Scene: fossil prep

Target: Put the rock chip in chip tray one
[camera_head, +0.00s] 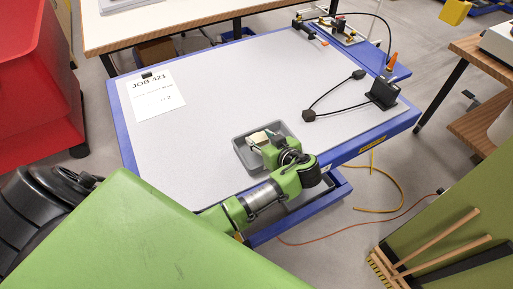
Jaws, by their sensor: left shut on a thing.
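A small grey tray (240,154) lies on the light table top near its front edge; it is the only tray I can pick out on the table, and I see no label on it. My left gripper (268,141) is over this tray, at the end of the green arm. It is shut on a small pale beige piece, the rock chip (258,137), at the tray's far side. I cannot tell whether the chip touches the tray. The gripper and wrist hide the tray's right part. My right gripper is not in view.
The blue-edged table (220,95) is mostly clear. A paper sheet marked JOB 421 (154,94) lies at its left. A black device with cables (382,94) stands at the right. An open drawer (300,206) juts out below the front edge. A red bin (40,90) stands left.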

